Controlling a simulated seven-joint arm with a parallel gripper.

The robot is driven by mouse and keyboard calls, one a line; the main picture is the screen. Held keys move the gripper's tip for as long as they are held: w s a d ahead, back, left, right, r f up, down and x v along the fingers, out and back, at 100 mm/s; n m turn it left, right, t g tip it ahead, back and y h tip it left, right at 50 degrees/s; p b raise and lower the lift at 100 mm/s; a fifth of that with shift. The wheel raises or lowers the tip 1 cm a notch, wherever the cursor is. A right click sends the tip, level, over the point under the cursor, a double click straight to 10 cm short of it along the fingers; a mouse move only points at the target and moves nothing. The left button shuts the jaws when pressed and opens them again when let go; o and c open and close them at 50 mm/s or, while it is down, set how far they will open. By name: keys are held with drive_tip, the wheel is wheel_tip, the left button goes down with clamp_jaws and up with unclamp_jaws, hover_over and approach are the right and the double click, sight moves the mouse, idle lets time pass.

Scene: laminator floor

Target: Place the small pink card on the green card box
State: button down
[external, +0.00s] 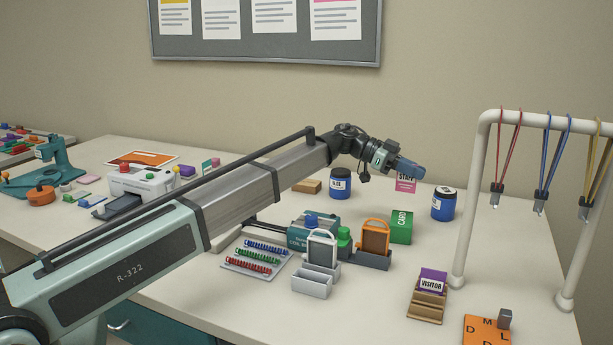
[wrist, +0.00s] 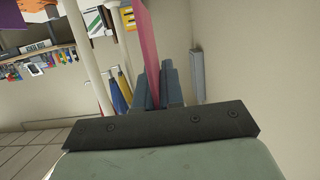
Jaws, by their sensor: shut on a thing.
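The green card box (external: 401,228) stands on the table, marked CARD in white. The card is above the box in the picture, apart from it. The green box cannot be made out in the wrist view.
Blue jars (external: 443,204) (external: 340,181) stand behind the box. An orange frame in a dark grey stand (external: 374,258) is in front left of it. A white rack (external: 481,190) with hanging bands is at right. Table right of the box is fairly clear.

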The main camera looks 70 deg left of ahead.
drive_tip(key=shift+f, duration=3.75)
drive_tip(key=shift+f, duration=0.1)
drive_tip(key=c, duration=1.3)
unclamp_jaws()
drive_tip(key=shift+o, duration=0.2)
drive_tip(key=v, duration=1.2)
